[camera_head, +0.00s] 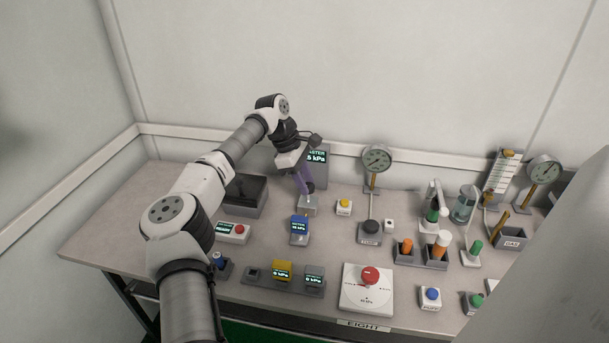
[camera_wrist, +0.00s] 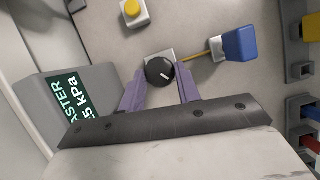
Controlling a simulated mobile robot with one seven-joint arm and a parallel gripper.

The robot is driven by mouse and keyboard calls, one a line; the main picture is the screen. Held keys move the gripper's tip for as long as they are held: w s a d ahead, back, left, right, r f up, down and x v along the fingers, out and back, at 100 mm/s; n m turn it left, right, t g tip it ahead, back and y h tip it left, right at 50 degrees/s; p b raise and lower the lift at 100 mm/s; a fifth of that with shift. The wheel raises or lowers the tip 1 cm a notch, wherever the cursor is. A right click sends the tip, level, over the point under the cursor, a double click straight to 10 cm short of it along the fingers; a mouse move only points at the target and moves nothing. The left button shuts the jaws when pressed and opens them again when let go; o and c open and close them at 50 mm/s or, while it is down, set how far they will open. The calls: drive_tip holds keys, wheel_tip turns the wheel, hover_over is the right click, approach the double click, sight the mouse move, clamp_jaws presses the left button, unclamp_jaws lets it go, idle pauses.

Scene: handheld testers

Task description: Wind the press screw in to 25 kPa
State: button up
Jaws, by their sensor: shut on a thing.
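The press screw, a round black knob with a white pointer mark (camera_wrist: 160,70), sits on a small pale block (camera_head: 307,207). My gripper (camera_wrist: 160,78) has its purple fingers shut on the knob, one on each side. In the head view my gripper (camera_head: 307,193) reaches down onto the block, and the knob is hidden. The grey master display (camera_head: 318,157) stands behind my gripper. In the wrist view (camera_wrist: 70,97) its green reading ends in "5 kPa"; the leading digit is unclear. A blue handheld tester (camera_wrist: 240,47) joins the block by a thin yellow tube.
A yellow button box (camera_head: 344,207) stands right of the block.

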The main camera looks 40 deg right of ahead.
drive_tip(key=m, duration=0.1)
drive_tip(key=m+y+p, duration=0.1)
drive_tip(key=m, duration=0.2)
drive_tip(key=shift+d+r+g+y+p, duration=0.1)
drive_tip(key=shift+d+g+y+p, duration=0.15)
drive_tip(key=shift+g+y+p, duration=0.05)
drive_tip(key=shift+d+m+y+p, duration=0.1)
drive_tip(key=shift+m+y+p, duration=0.4)
drive_tip(key=shift+m, duration=1.2)
drive_tip(key=shift+w, duration=0.1)
drive_tip(key=o, duration=1)
